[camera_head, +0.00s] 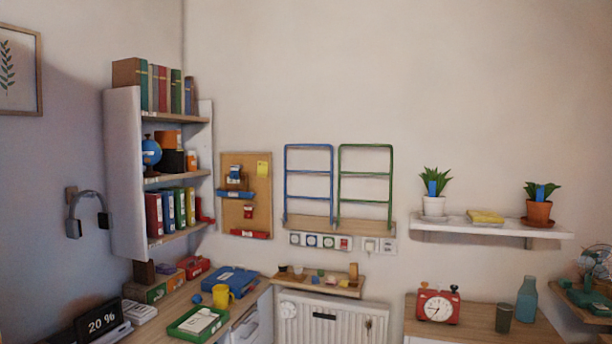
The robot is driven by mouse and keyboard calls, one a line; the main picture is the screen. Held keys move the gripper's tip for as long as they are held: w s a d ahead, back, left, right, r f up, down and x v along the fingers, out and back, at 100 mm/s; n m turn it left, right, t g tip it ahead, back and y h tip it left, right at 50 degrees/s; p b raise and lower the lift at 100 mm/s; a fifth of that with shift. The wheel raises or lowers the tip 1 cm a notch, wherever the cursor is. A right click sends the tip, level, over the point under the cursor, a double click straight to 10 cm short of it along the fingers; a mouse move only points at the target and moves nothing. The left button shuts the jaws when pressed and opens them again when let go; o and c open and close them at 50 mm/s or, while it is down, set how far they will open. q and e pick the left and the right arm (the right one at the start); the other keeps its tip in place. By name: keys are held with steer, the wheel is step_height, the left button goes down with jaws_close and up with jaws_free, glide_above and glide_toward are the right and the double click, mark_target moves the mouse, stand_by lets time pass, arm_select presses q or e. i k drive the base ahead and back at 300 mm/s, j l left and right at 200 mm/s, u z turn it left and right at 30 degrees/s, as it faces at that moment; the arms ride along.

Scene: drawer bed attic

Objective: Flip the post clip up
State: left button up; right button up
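I cannot make out for certain which thing is the post clip. A cork board (231,213) hangs on the wall left of centre. It carries a blue holder (234,194), a small red piece (248,211), a red strip (249,234) and a yellow note (263,169). A blue frame (309,149) and a green frame (365,146) stand upright side by side on a small wooden ledge right of the board. Their fastenings are too small to read. Neither of my grippers shows.
A desk (178,318) with a green tray (190,333) and yellow mug (221,296) is at lower left, below a bookshelf (126,176). A radiator (330,318) is at lower centre.

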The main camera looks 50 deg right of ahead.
mark_target(235, 175)
steer(key=z, duration=1.25)
steer(key=i+l+z, duration=0.1)
steer(key=i+l, duration=0.2)
steer(key=i, duration=0.6)
steer(key=i+l+z, duration=0.1)
steer(key=i, duration=0.8)
steer(key=i+l, duration=0.25)
steer(key=i, duration=0.7)
steer(key=i+l+z, duration=0.15)
steer(key=i, duration=0.75)
